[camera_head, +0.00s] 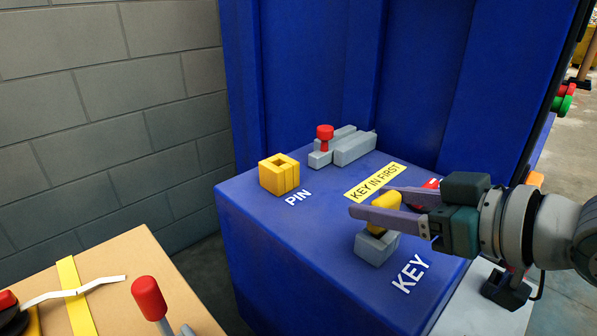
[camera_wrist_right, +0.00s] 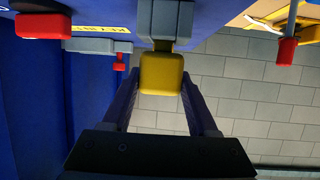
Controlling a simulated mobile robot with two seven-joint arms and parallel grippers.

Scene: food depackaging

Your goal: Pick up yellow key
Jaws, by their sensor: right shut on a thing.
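The yellow key (camera_head: 386,200) is a blocky piece standing upright over the grey key block (camera_head: 376,248), beside the white KEY lettering on the blue top. My right gripper (camera_head: 370,203) comes in from the right, with one finger on each side of the key, and is shut on it. In the right wrist view the yellow key (camera_wrist_right: 162,73) sits between the fingertips, with the grey block (camera_wrist_right: 165,20) directly against its far end. The key's lower end is hidden, so I cannot tell how deep it sits. My left gripper is not in view.
A hollow yellow block (camera_head: 279,175) stands by the PIN lettering. Behind it is a grey latch (camera_head: 352,147) with a red knob (camera_head: 324,132). A red part (camera_head: 431,184) is partly behind my right gripper. A cardboard box (camera_head: 185,300) and red-topped lever (camera_head: 149,297) are front left.

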